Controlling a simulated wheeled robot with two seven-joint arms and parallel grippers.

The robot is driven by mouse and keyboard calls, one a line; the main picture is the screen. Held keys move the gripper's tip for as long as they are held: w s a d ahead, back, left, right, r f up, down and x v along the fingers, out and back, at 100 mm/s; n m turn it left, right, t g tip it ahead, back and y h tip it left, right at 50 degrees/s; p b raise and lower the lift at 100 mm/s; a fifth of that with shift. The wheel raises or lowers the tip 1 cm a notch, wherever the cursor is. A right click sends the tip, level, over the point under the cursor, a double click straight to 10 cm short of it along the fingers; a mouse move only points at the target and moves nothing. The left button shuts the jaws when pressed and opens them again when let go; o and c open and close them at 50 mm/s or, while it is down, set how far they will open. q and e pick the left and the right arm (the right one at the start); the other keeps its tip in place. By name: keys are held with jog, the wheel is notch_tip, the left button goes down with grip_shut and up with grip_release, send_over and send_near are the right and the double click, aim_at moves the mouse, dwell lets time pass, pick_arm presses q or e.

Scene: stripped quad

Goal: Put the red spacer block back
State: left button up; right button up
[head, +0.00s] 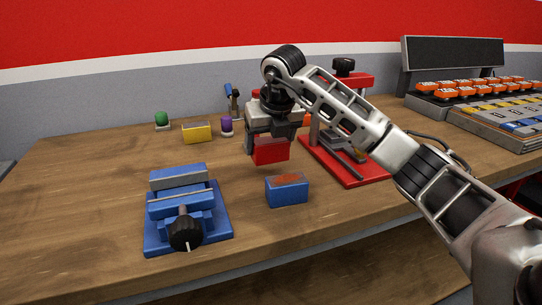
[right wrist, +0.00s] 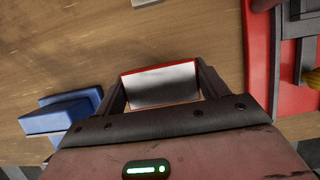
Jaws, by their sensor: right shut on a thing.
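My right gripper (head: 270,138) is shut on the red spacer block (head: 270,152) and points down. The block hangs above the wooden table, between the yellow block and the red-based press. In the right wrist view the block (right wrist: 160,84) sits between the two fingers, showing a pale grey face with a red edge. The fingers hide part of its sides. My left gripper is not in view.
A blue block (head: 287,191) stands in front of the held block. A blue vise (head: 187,215) is front left. A yellow block (head: 197,132), green knob (head: 162,119) and purple knob (head: 226,125) stand behind. A red-based press (head: 352,174) is close on the right.

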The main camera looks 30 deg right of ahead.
aim_at(271, 156)
jog(key=shift+w+d+f, duration=0.1)
jog(key=shift+d+f, duration=0.05)
jog(key=shift+d, duration=0.05)
jog(key=shift+w+d+f, duration=0.1)
jog(key=shift+f, duration=0.8)
jog(key=shift+w+d+f, duration=0.1)
jog(key=shift+f, duration=0.8)
jog(key=shift+f, duration=0.1)
jog(key=o, duration=1)
jog(key=shift+s+f, duration=0.1)
jog(key=o, duration=0.3)
